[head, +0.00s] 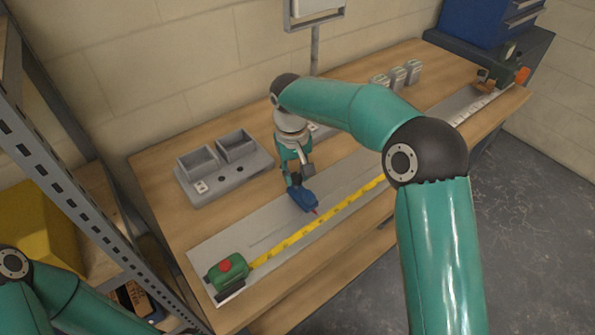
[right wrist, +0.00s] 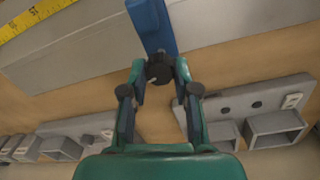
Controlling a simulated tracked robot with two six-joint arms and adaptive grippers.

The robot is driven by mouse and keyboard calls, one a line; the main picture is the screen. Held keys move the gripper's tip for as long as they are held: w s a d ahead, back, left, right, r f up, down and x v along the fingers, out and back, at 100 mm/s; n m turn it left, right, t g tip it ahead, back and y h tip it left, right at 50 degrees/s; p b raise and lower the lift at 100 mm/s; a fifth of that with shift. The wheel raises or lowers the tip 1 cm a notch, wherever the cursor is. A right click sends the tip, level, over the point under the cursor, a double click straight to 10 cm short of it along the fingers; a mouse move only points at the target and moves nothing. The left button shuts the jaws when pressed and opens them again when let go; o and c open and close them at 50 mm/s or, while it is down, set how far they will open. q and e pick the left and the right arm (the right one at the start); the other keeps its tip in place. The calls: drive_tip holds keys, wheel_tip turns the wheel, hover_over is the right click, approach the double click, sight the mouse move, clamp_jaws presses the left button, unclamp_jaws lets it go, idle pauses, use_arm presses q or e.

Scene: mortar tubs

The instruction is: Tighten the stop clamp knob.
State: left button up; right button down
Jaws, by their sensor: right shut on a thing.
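The stop clamp is a blue block (head: 303,199) with a red pointer tip, on the grey rail (head: 262,232) near the yellow tape (head: 318,222). Its blue body also shows at the top of the right wrist view (right wrist: 153,24). A black knob (right wrist: 160,69) sits at the near end of the blue body, between my right fingertips. My right gripper (head: 292,181) is shut on this knob, coming down from above. In the head view the fingers hide the knob. My left arm shows at the lower left; its gripper is out of view.
A green tape measure with a red button (head: 226,268) lies at the rail's near end. A grey tray with two bins (head: 225,180) stands left of my right gripper. A green clamp with an orange knob (head: 508,72) is at the far end. A metal shelf stands at left.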

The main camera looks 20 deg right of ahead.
sight(293, 175)
drive_tip(key=shift+w+r+m, duration=0.1)
drive_tip(key=shift+m, duration=0.75)
drive_tip(key=shift+w+r+m, duration=0.1)
drive_tip(key=shift+m, duration=0.75)
drive_tip(key=c, duration=0.9)
unclamp_jaws()
drive_tip(key=shift+a, duration=0.1)
drive_tip(key=shift+c, duration=0.2)
drive_tip(key=shift+o, duration=0.4)
drive_tip(key=shift+f, duration=0.15)
drive_tip(key=shift+s, duration=0.1)
wheel_tip(293, 175, up, 12)
drive_tip(key=shift+a, duration=0.25)
drive_tip(key=shift+f, duration=0.1)
